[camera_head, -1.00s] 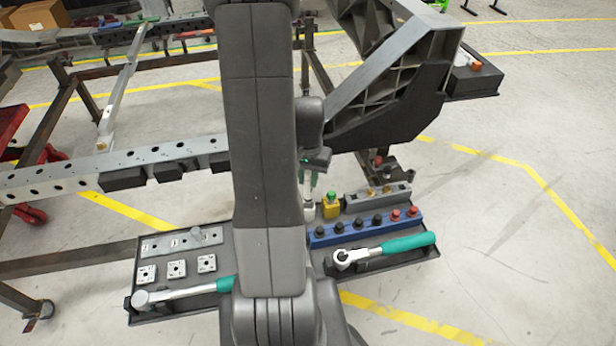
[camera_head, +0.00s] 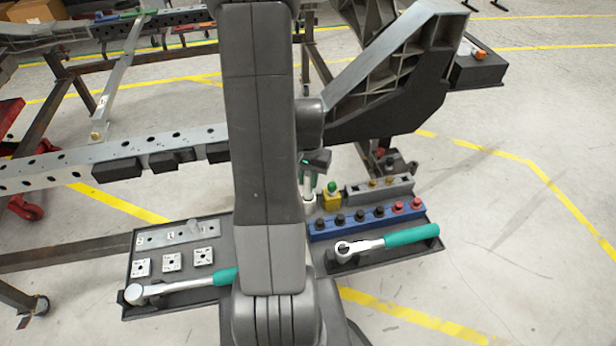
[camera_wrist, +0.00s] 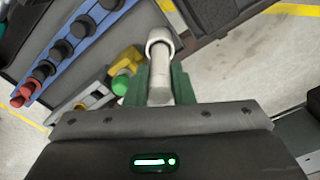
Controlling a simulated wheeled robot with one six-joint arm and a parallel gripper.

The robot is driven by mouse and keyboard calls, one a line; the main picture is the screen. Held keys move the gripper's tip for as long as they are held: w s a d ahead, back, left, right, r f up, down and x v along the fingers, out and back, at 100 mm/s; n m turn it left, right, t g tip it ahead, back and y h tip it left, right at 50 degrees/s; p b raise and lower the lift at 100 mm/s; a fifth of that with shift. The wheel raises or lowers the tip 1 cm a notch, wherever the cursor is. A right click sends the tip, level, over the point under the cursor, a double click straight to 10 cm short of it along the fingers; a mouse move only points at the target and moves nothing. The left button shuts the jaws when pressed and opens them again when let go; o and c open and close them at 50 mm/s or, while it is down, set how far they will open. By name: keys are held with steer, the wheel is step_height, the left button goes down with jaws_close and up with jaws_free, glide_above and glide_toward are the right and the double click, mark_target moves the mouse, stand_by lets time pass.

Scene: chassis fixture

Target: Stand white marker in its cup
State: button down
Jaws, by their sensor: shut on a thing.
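My gripper (camera_wrist: 160,84) has green fingers and is shut on the white marker (camera_wrist: 160,92). The marker runs between the fingers toward a white round cup (camera_wrist: 160,38). In the wrist view the marker's far end overlaps the cup's opening; I cannot tell how deep it sits. In the head view my gripper (camera_head: 314,181) is partly behind my arm, just above the white cup (camera_head: 309,203). The marker is mostly hidden there.
A yellow cup (camera_head: 332,202) with a green top stands close right of the white cup. A blue rail (camera_head: 350,228) with black and red knobs, a grey block (camera_head: 380,190) and a ratchet (camera_head: 385,244) share the tray. A dark bracket (camera_head: 400,100) rises behind.

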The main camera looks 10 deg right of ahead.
steer(key=shift+f+b, duration=0.75)
steer(key=shift+f, duration=0.3)
steer(key=c, duration=1.2)
jaws_free()
steer(key=shift+o, duration=0.2)
steer(key=shift+r, duration=0.15)
step_height(320, 180, up, 9)
steer(key=p, duration=0.7)
